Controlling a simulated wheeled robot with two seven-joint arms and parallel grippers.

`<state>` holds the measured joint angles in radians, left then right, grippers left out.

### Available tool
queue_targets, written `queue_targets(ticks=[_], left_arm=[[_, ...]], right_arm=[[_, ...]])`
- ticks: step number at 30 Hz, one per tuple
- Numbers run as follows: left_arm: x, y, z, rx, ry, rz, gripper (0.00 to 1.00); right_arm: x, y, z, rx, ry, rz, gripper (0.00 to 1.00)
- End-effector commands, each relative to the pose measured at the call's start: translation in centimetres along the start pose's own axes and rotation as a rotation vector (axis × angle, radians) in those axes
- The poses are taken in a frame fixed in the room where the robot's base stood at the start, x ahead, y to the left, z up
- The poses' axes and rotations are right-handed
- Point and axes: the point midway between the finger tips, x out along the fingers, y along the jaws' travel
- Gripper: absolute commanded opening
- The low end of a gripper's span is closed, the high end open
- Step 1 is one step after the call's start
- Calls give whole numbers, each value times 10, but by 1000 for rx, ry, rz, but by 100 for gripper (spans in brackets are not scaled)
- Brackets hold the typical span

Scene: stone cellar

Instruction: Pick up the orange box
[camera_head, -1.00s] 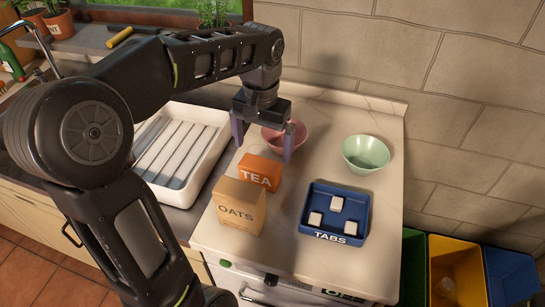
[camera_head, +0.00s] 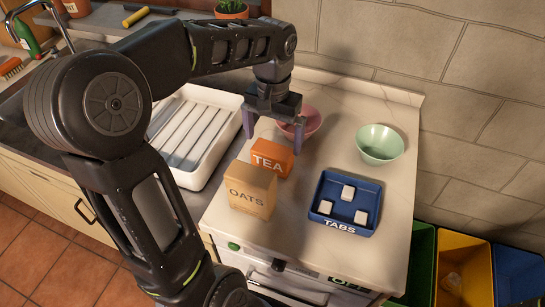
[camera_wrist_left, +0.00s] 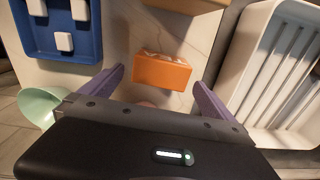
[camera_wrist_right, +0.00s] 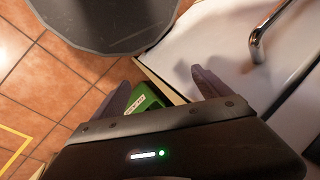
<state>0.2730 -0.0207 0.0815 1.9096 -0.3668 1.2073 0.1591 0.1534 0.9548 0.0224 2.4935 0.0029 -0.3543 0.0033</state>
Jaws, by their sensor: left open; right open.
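The orange box (camera_head: 271,158), marked TEA, lies on the pale marble counter behind the brown OATS box (camera_head: 252,189). My left gripper (camera_head: 273,138) is open and empty, its purple fingers pointing down above and just behind the orange box. In the left wrist view the orange box (camera_wrist_left: 161,72) shows ahead, between the two spread fingers (camera_wrist_left: 158,88) but apart from them. My right gripper (camera_wrist_right: 165,82) is open and empty in the right wrist view, low beside the white cabinet front. It does not show in the head view.
A blue TABS tray (camera_head: 365,226) with white blocks stands right of the boxes. A green bowl (camera_head: 380,144) and a pink bowl (camera_head: 311,121) stand behind. A white drying rack (camera_head: 186,176) is at left. Colored bins (camera_head: 465,262) stand right of the counter.

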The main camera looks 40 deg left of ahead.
Motion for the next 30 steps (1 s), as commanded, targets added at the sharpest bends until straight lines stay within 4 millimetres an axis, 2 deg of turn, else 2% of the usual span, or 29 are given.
queue_targets(ticks=[5, 12, 15, 30], left_arm=[[10, -1, 0, -1, -3, 0, 100], [44, -3, -2, -1, -3, 0, 100], [51, -3, -2, 0, -1, 0, 100], [52, -3, -3, 0, 1, 0, 100]], right_arm=[[-4, -1, 0, 1, -1, 1, 87], [-11, -3, 1, 3, -3, 4, 87], [-11, -3, 2, 3, -4, 4, 87], [-10, -3, 2, 3, -4, 4, 87]])
